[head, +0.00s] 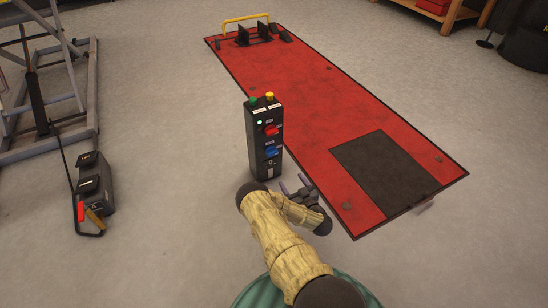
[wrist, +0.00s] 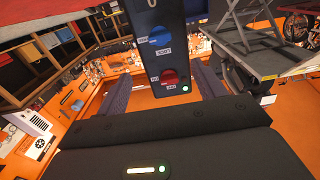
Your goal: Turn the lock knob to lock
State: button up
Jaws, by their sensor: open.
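A black control box (head: 265,160) stands upright on the floor beside the red lift. Its front carries a red knob (head: 271,130) above a blue knob (head: 271,151). The wrist view shows the box inverted, with the blue knob (wrist: 155,37) above the red knob (wrist: 169,76). A green lamp (wrist: 185,88) is lit near the red knob. My gripper (head: 293,184) is open and empty, low and just right of the box in the head view. Its fingers touch neither knob.
A red lift platform (head: 300,95) with a dark panel lies to the right of the box. A grey metal lift frame (head: 92,90) and a black pedal unit (head: 94,185) are at the left. The floor between pedal unit and box is clear.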

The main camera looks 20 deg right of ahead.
aim_at(273, 155)
jog(key=w+b, duration=0.3)
jog(key=w, duration=0.2)
jog(key=w+b, duration=0.3)
jog(key=w, duration=0.2)
jog(key=w+b, duration=0.3)
jog(key=w, duration=0.2)
jog(key=shift+w+a+f, duration=0.15)
jog(key=shift+w+a, duration=0.1)
jog(key=shift+w, duration=0.4)
jog(key=c, duration=1)
